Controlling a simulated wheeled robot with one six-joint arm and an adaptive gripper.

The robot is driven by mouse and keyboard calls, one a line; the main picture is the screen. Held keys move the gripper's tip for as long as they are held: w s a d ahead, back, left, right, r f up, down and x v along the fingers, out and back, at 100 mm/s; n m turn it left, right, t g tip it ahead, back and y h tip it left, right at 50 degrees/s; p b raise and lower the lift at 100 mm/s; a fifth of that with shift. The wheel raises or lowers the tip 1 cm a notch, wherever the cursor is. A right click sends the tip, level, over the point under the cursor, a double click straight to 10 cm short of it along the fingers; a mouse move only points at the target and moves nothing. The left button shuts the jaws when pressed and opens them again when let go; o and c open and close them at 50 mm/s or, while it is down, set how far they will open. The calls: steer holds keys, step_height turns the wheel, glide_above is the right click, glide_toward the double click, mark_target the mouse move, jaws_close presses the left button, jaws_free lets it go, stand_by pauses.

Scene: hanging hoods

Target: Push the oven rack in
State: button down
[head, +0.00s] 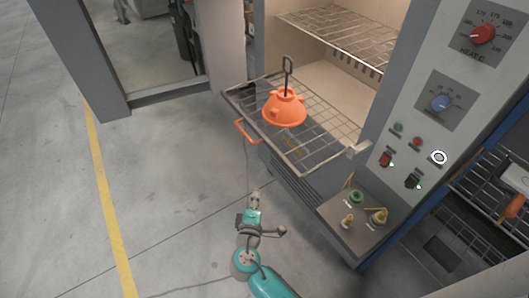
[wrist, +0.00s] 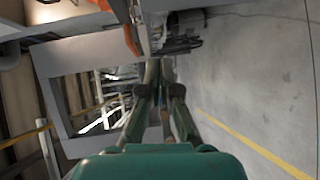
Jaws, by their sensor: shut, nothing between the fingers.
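The oven rack (head: 245,93) is a wire shelf sticking out of the open oven (head: 330,85). An orange dome-shaped hood (head: 284,110) with a dark hook on top sits on it. An orange handle (head: 247,131) is on the rack's front edge. My gripper (head: 255,193) is below and in front of the rack in the head view, apart from the handle. In the wrist view my gripper (wrist: 160,65) has its fingers together with nothing between them. An orange piece (wrist: 131,38), seemingly the handle, shows just left of the fingertips.
A second wire rack (head: 345,35) is higher inside the oven. A control panel (head: 445,90) with knobs is at the right. A small ledge (head: 350,225) with yellow-green fittings juts out below. The floor at the left is clear.

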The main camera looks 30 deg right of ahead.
mark_target(323, 122)
steer(key=w+r+h, duration=0.2)
steer(key=w+r, duration=0.2)
steer(key=r, duration=0.1)
steer(key=x, duration=0.3)
steer(key=d+x, duration=0.1)
steer(key=x, duration=0.3)
steer(key=s+x, duration=0.1)
steer(key=x, duration=0.3)
steer(key=shift+d+f, duration=0.1)
steer(key=shift+d, duration=0.2)
steer(key=shift+w+d, duration=0.1)
steer(key=shift+d, duration=0.5)
steer(key=d, duration=1.7)
steer(key=w+d, duration=0.1)
steer(key=d, duration=0.8)
steer(key=shift+d, duration=0.3)
steer(key=shift+s+d, duration=0.1)
steer(key=shift+d, duration=0.2)
